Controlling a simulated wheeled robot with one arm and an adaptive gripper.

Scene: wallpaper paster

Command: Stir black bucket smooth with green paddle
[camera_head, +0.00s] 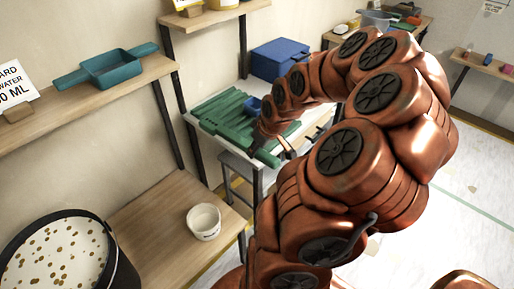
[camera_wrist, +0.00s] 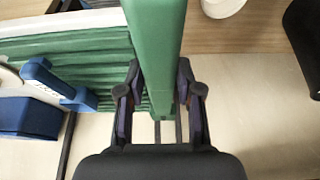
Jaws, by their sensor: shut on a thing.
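The black bucket (camera_head: 116,262) stands at the lower left of the head view, holding a pale mix dotted with brown lumps. A dark shape at the right edge of the wrist view may be its side. My gripper (camera_wrist: 160,92) is shut on the green paddle (camera_wrist: 157,45), a long flat bar that runs up out of the wrist view between the fingers. In the head view my arm reaches to the white bench, and a green end (camera_head: 266,158) shows by my gripper; the rest of the paddle is hard to make out. The bucket is well apart from my gripper.
A ribbed green rack (camera_head: 222,112) with a small blue piece (camera_head: 252,104) lies on the bench, with a blue box (camera_head: 280,58) behind. A white tub (camera_head: 204,221) stands on the low wooden shelf (camera_head: 160,205) right of the bucket. A teal tray (camera_head: 112,68) sits on the upper shelf.

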